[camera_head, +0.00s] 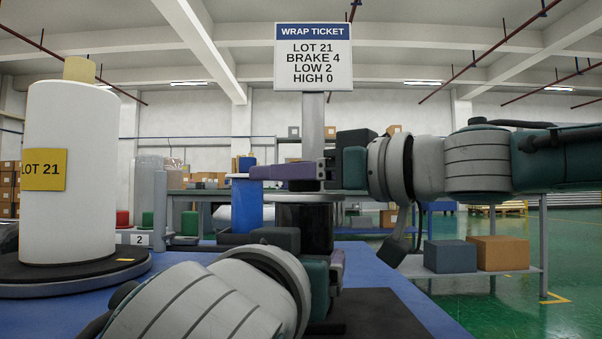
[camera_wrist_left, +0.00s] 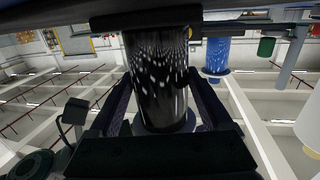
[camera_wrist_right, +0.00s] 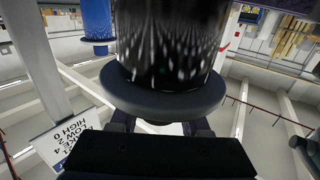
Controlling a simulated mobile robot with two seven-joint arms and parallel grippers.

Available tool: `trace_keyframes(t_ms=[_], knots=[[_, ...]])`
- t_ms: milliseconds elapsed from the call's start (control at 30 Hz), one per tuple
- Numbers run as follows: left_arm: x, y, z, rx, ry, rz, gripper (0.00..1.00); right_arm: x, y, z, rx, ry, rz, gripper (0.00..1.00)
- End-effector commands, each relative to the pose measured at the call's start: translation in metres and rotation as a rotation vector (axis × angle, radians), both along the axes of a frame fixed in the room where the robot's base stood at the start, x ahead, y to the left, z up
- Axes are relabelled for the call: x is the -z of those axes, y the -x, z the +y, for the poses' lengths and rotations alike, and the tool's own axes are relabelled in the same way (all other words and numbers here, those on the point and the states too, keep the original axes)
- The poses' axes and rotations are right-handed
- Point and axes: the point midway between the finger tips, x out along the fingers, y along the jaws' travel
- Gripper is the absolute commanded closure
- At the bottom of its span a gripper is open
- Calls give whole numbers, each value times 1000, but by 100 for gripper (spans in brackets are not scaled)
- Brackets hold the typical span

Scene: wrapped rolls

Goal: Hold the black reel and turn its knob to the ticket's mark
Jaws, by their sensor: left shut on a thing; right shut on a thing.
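The black reel (camera_head: 308,225) stands upright on the blue table, shiny and dark. My left gripper (camera_head: 336,266) is shut around its side; in the left wrist view the fingers flank the glossy black film (camera_wrist_left: 160,85). My right gripper (camera_head: 285,172) comes from the right over the reel's top and is shut on its knob. The right wrist view shows the reel's grey end disc (camera_wrist_right: 165,98) just beyond the fingers. The wrap ticket (camera_head: 313,60) reads LOT 21, BRAKE 4, LOW 2, HIGH 0.
A blue reel (camera_head: 247,205) stands close behind, left of the black one. A white wrapped roll (camera_head: 70,160) labelled LOT 21 stands on a dark turntable (camera_head: 75,285) at the left. A card (camera_head: 140,239) reads 2. Red (camera_head: 122,218) and green (camera_head: 190,222) reels stand farther back.

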Motion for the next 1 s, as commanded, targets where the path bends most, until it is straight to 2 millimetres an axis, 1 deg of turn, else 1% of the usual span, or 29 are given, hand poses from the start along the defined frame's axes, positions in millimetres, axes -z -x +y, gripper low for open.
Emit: trace_keyframes(t_ms=[33, 533, 667, 967, 1000], knots=[[7, 0, 2, -5, -5, 17, 100, 0, 0, 1, 13, -2, 0, 100], [7, 0, 1, -3, -5, 18, 100, 0, -6, -4, 364, -7, -1, 100], [7, 0, 1, -3, -5, 18, 100, 0, -7, -8, 401, -3, 1, 100], [7, 0, 1, -3, -5, 18, 100, 0, -8, -8, 404, -1, 0, 100], [7, 0, 1, -3, -5, 18, 100, 0, -8, -8, 404, -1, 0, 50]])
